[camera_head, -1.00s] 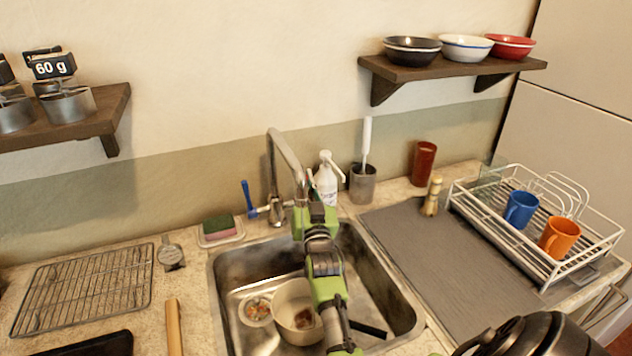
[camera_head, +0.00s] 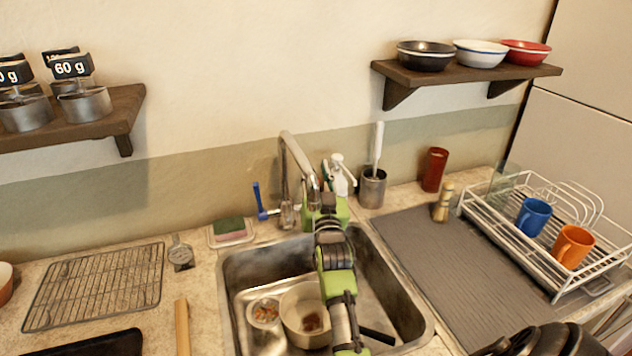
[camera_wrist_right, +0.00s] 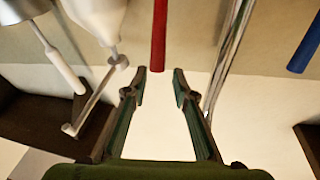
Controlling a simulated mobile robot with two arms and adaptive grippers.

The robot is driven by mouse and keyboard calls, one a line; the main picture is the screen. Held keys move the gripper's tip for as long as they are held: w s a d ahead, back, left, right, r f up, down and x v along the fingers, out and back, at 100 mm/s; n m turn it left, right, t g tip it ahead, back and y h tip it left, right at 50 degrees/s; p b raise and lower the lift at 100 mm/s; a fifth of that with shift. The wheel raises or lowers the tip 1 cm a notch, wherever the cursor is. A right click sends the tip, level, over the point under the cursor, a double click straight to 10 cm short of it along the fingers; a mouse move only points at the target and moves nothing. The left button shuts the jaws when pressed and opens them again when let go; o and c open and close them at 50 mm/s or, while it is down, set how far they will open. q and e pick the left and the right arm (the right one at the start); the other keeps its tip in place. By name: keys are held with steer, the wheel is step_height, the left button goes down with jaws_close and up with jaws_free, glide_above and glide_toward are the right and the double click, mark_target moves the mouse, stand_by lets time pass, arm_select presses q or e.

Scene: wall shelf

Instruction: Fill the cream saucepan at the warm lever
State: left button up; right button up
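The cream saucepan (camera_head: 290,318) stands in the sink under the tap (camera_head: 286,165), partly hidden by my right arm. Brown residue shows inside it, and its dark handle (camera_head: 376,335) points right. My right gripper (camera_wrist_right: 159,74) is open at the tap. In the right wrist view the end of a red lever (camera_wrist_right: 159,40) lies between and just beyond its fingertips, with gaps on both sides. In the head view the red lever is hidden behind the gripper. A blue lever (camera_head: 258,197) stands on the tap's left side. My left gripper is out of view.
A scrap-filled strainer (camera_head: 263,313) is beside the saucepan. A soap bottle (camera_head: 340,178) and brush holder (camera_head: 372,188) stand close behind the gripper. A sponge dish (camera_head: 231,239) is left of the tap. The grey mat (camera_head: 440,265) is largely clear.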

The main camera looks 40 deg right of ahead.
step_height(320, 180, up, 6)
steer(key=shift+r, duration=0.15)
stand_by(7.6)
